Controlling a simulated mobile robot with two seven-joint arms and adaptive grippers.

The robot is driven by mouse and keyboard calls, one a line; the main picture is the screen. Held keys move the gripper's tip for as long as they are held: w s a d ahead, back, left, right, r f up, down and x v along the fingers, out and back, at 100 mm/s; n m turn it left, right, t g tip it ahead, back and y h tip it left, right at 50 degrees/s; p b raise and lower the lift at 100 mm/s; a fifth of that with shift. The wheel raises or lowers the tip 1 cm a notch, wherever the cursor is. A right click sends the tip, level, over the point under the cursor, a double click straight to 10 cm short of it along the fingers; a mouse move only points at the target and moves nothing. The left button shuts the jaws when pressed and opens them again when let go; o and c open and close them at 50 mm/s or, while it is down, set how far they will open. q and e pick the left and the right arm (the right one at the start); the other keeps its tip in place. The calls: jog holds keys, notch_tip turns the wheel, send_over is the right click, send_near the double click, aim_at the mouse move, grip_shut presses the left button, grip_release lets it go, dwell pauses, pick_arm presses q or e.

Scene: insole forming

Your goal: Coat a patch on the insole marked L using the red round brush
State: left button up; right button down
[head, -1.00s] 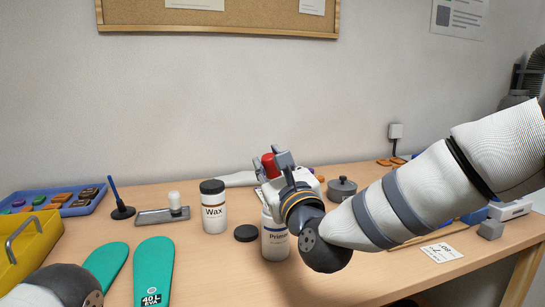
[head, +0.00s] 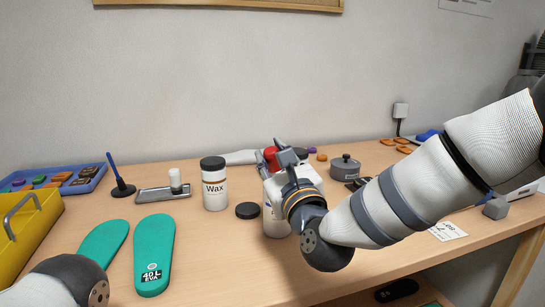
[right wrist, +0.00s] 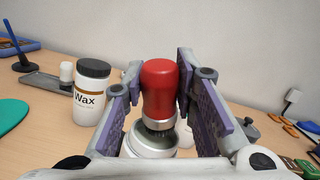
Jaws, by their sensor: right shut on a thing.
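The red round brush (right wrist: 161,88) stands upright between the fingers of my right gripper (right wrist: 160,75), shut on its handle. In the right wrist view its dark bristles (right wrist: 157,127) are at the open mouth of a white jar (right wrist: 148,147); how deep they reach is unclear. In the head view my right gripper (head: 281,160) and wrist cover most of this jar (head: 275,222). The teal insole marked 40 L (head: 154,240) lies flat at the front left, beside a second teal insole (head: 103,242). My left gripper is out of frame.
A white Wax jar (head: 214,188) with a dark lid and a loose black lid (head: 247,210) stand left of the white jar. A yellow bin (head: 40,235) and blue tray (head: 88,187) are at the left. A grey pot (head: 345,168) stands behind my right arm.

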aim_at(273, 148)
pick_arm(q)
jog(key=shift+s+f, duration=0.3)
pick_arm(e)
jog(key=shift+f, duration=0.8)
dwell(0.6)
notch_tip(273, 148, up, 7)
jog(key=shift+r+p, duration=0.2)
jog(key=shift+p, duration=0.7)
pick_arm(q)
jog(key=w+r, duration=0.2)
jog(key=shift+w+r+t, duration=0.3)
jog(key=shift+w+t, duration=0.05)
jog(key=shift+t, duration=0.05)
pick_arm(e)
jog(key=shift+f, duration=0.1)
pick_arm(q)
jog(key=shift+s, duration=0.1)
pick_arm(e)
jog(key=shift+f, duration=0.1)
